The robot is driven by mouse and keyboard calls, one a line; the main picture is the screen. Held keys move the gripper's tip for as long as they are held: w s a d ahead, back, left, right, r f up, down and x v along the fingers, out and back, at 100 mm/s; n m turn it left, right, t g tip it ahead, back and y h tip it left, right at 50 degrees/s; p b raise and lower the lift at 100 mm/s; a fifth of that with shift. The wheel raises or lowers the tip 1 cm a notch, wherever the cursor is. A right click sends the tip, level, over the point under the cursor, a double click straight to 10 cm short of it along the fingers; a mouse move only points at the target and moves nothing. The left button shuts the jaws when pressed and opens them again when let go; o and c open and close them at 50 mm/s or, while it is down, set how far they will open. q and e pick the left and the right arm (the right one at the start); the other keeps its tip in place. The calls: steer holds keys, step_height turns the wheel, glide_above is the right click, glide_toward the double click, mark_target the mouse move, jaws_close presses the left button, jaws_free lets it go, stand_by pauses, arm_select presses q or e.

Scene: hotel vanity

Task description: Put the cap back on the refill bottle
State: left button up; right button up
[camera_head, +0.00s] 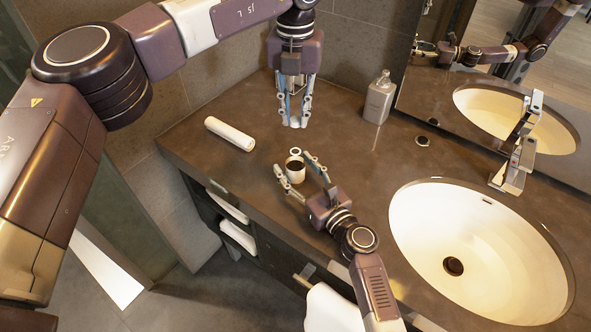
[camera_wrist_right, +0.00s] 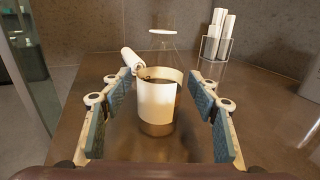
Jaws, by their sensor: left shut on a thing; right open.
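That gripper, also in the head view (camera_head: 303,171), is open, with gaps on both sides.
A white roll (camera_head: 230,134) lies at the counter's left. A grey bottle (camera_head: 380,98) stands at the back by the mirror. A sink (camera_head: 420,215) with a tall tap (camera_head: 516,165) is on the right. A rack of rolled towels (camera_wrist_right: 216,42) shows in the wrist view.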

jaws_close()
arm_select(q)
steer(key=shift+f, duration=2.45)
steer(key=shift+f, duration=0.9)
steer(key=shift+f, duration=0.6)
